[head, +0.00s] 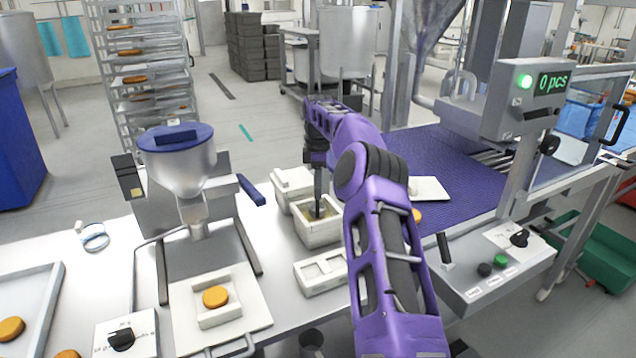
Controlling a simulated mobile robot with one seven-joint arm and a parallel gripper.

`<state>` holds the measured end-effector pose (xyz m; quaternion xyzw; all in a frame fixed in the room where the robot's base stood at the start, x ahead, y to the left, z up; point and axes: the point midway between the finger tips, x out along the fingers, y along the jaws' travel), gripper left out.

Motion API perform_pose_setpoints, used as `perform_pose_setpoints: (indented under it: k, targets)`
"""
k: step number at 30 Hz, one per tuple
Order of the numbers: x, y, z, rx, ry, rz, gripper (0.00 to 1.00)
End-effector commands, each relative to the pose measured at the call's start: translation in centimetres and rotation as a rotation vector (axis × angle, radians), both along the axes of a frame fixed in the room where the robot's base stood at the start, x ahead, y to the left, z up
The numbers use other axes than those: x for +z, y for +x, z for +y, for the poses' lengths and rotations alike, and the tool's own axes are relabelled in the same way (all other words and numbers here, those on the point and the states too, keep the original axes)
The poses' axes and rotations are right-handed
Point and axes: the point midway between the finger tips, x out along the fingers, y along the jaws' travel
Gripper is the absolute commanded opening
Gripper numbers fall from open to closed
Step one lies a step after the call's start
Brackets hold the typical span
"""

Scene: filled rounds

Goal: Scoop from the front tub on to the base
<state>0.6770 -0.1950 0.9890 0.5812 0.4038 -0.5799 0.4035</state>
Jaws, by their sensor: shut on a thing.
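The front tub (322,237) is a white square box right of the depositor, with pale yellowish contents. My gripper (317,160) is above it, shut on the upright dark handle of a scoop (318,192). The scoop's lower end is inside the front tub; its tip is hidden.
A second white tub (282,190) stands just behind the front one. A white holder with two openings (305,284) is nearer me. The depositor with its blue-lidded hopper (180,160) stands left. A purple conveyor (455,160) and a post with a "0 pcs" display (552,81) are right.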

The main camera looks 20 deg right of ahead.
Motion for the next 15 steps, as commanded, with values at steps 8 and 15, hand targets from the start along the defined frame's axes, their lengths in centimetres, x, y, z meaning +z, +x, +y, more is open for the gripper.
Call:
perform_pose_setpoints:
  k: [8,15]
  targets:
    - [-2.7,0.0,0.0,0.0,0.0,0.001,0.0]
    - [-4.4,0.0,0.0,0.0,-0.001,0.0,0.0]
